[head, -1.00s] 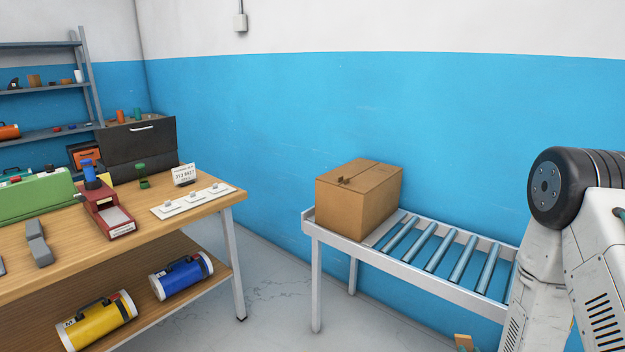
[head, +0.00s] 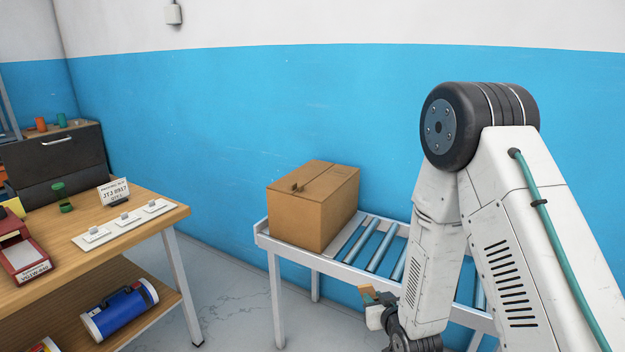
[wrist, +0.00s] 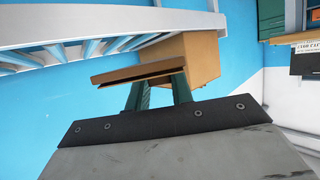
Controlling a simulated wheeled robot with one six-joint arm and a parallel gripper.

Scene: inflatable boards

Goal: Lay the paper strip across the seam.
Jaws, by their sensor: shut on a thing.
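The brown cardboard box (head: 296,219) is closed and sits on the near left end of the roller conveyor. Its top seam (head: 318,181) shows as a line, with a small raised dark piece at its near end. My gripper (wrist: 157,88) has green fingers and is shut on a brown paper strip (wrist: 118,75). In the wrist view the strip lies crosswise at the fingertips, with the box (wrist: 205,58) behind it. In the head view the strip (head: 367,294) shows small, low and to the right of the box, apart from it.
The roller conveyor (head: 352,276) has free rollers right of the box. The wooden workbench (head: 160,213) stands at left with a red device (head: 20,252), a white plate with small pieces (head: 122,225) and a label stand (head: 114,192). Bare floor separates bench and conveyor.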

